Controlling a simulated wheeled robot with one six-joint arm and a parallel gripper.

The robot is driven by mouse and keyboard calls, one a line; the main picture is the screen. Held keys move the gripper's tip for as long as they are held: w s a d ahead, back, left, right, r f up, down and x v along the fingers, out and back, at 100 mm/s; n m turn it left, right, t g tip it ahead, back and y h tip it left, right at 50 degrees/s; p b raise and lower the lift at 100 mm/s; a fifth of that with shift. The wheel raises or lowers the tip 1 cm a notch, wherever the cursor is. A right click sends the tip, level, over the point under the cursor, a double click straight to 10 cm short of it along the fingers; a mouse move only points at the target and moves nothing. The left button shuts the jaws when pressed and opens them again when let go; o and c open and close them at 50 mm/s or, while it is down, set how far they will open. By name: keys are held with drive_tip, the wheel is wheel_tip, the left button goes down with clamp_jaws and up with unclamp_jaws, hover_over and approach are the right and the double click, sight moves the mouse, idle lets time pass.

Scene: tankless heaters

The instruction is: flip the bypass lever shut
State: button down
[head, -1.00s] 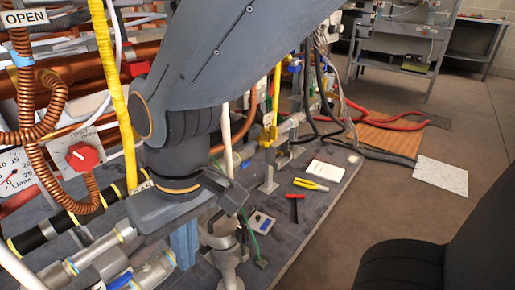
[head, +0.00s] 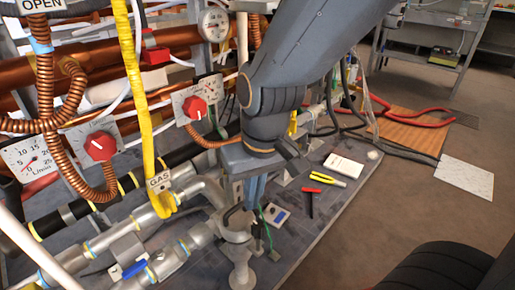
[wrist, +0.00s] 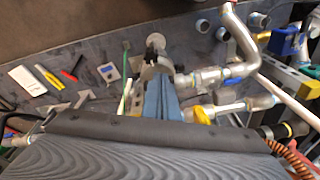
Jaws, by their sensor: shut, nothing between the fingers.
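My gripper (head: 250,207) has blue fingers, closed together and pointing down beside a grey metal pipe fitting (head: 240,238) with a dark curved piece on top. The fingers and fitting also show in the wrist view, with the gripper (wrist: 158,84) overlapping the fitting (wrist: 157,62); I cannot tell whether they touch. A blue lever handle (head: 133,269) sits on a valve at lower left, apart from the gripper; a blue piece (wrist: 232,81) shows on the pipe in the wrist view. No lever is labelled bypass, so I cannot tell which it is.
A yellow gas hose (head: 143,100) hangs to the left. Red knobs (head: 100,147) and a gauge (head: 29,165) stand behind the pipes. A red-handled tool (head: 310,200), yellow pliers (head: 328,180) and a white card (head: 344,165) lie on the bench to the right.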

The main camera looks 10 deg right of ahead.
drive_tip(key=w+d+f+m, duration=0.3)
drive_tip(key=d, duration=0.2)
drive_tip(key=w+f+m+y, duration=0.9)
drive_tip(key=w+f+m, duration=0.4)
drive_tip(key=w+m, duration=0.35)
drive_tip(key=w+d+f+m+t+h, duration=0.1)
drive_tip(key=w+d+f+m+t, duration=0.8)
drive_tip(key=w+d+m, duration=0.3)
drive_tip(key=shift+w+d+f+t+h+p, duration=0.3)
drive_tip(key=shift+w+d+f+t+h, duration=0.15)
drive_tip(key=shift+d, duration=0.25)
drive_tip(key=shift+m, duration=0.25)
drive_tip(key=b+x, duration=0.4)
drive_tip(key=x, duration=0.6)
drive_tip(key=shift+s+r, duration=0.1)
drive_tip(key=shift+r, duration=2)
